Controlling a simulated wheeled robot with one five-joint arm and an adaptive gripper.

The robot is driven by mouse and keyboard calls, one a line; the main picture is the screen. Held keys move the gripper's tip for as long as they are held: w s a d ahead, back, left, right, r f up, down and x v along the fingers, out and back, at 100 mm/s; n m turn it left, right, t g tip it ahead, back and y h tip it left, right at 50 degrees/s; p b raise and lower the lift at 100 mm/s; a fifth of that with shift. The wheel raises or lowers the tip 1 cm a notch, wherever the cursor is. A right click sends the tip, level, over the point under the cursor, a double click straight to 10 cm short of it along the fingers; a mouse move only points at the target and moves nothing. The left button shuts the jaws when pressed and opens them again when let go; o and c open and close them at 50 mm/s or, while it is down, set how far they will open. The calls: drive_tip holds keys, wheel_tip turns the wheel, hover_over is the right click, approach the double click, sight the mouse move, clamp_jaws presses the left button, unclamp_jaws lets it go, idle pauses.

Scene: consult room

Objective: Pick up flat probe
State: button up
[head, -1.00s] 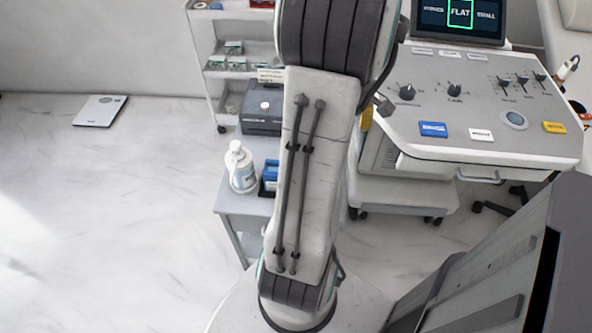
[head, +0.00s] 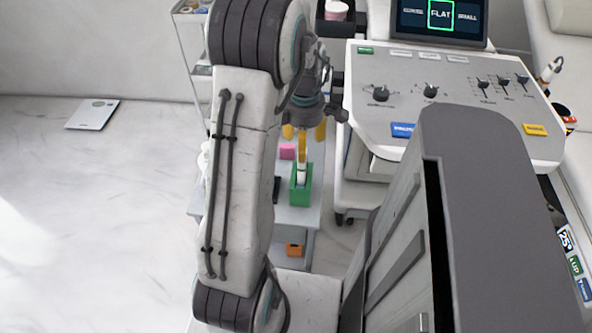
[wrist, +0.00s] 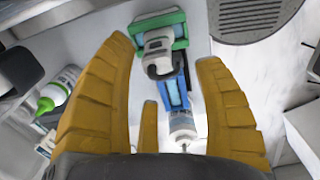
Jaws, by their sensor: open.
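A green holder (head: 301,192) stands on the small side table, with a white upright piece (head: 301,172) in it, likely a probe. In the wrist view the green holder (wrist: 172,20) is at the top, holding a grey-white probe (wrist: 158,48) with a dark looped end. I cannot confirm that it is the flat one. My gripper (head: 303,150) is open above the holder, its yellow fingers pointing down. In the wrist view the open gripper (wrist: 165,62) has its fingers on either side of the probe, with no visible grip on it.
A blue holder (wrist: 173,88) and a white bottle (wrist: 182,128) are close by. A green-capped bottle (wrist: 55,95) stands left.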

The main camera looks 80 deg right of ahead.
drive_tip(key=shift+w+d+f+b, duration=0.1)
drive_tip(key=shift+f+b, duration=0.05)
drive_tip(key=shift+f, duration=1.5)
drive_tip(key=shift+w+d+f+b, duration=0.1)
drive_tip(key=shift+f+b, duration=0.05)
drive_tip(key=shift+f, duration=1.45)
drive_tip(key=c, duration=1.2)
